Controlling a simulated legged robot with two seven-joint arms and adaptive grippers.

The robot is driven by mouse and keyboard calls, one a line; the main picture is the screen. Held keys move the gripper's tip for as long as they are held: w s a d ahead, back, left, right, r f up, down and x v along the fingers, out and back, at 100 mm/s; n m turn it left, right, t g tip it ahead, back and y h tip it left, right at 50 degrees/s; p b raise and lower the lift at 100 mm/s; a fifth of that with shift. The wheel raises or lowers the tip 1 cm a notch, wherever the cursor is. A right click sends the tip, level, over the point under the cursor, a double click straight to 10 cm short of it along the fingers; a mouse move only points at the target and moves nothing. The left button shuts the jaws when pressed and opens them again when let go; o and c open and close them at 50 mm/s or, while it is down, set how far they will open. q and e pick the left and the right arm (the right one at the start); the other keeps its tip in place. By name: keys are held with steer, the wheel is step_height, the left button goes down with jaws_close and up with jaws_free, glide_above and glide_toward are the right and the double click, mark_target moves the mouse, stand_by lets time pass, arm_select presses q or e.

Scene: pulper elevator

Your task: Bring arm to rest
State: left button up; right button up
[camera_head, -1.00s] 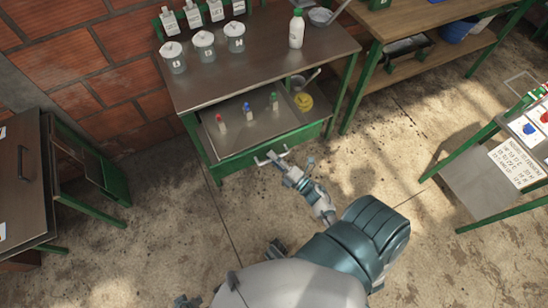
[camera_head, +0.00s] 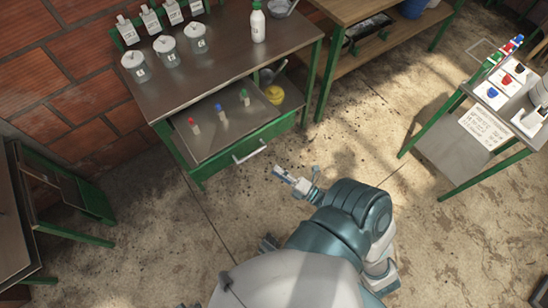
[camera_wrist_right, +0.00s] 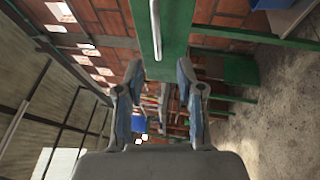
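My right gripper (camera_head: 283,174) is over the bare floor in the head view, apart from the open drawer's white handle (camera_head: 250,152). In the right wrist view its two fingers (camera_wrist_right: 160,75) stand apart with nothing between them. In the wrist view the green drawer front (camera_wrist_right: 160,35) and the handle are beyond the fingertips. My left gripper does not show clearly in either view.
The drawer (camera_head: 214,148) holds small bottles with red, blue and green caps and a yellow item (camera_head: 275,95). Jars and a white bottle (camera_head: 257,22) stand on the table above. A side table (camera_head: 462,142) is at right. Floor between is clear.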

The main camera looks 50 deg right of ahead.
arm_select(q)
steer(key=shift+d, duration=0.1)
arm_select(e)
steer(key=shift+d, duration=0.1)
steer(key=shift+f, duration=0.1)
step_height(320, 180, down, 13)
steer(key=w+a+m+g+h+p, duration=0.2)
steer(key=m+g+h+p, duration=0.4)
steer(key=m, duration=0.7)
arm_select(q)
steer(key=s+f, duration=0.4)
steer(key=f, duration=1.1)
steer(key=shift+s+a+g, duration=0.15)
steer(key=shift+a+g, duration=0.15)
arm_select(e)
steer(key=s+a+f+m+g+y, duration=0.1)
steer(key=s+a+f+m+g, duration=0.1)
steer(key=s+a+f+g, duration=0.3)
steer(key=s+a+f+m+g+y, duration=0.1)
steer(key=s+a+f+m+g, duration=0.2)
steer(key=s, duration=0.6)
step_height(320, 180, down, 3)
steer(key=a+g, duration=0.2)
steer(key=g, duration=0.2)
steer(key=shift+s+a+m+y, duration=0.15)
steer(key=shift+s+m+y, duration=0.15)
steer(key=shift+s+y, duration=0.1)
steer(key=shift+f, duration=0.1)
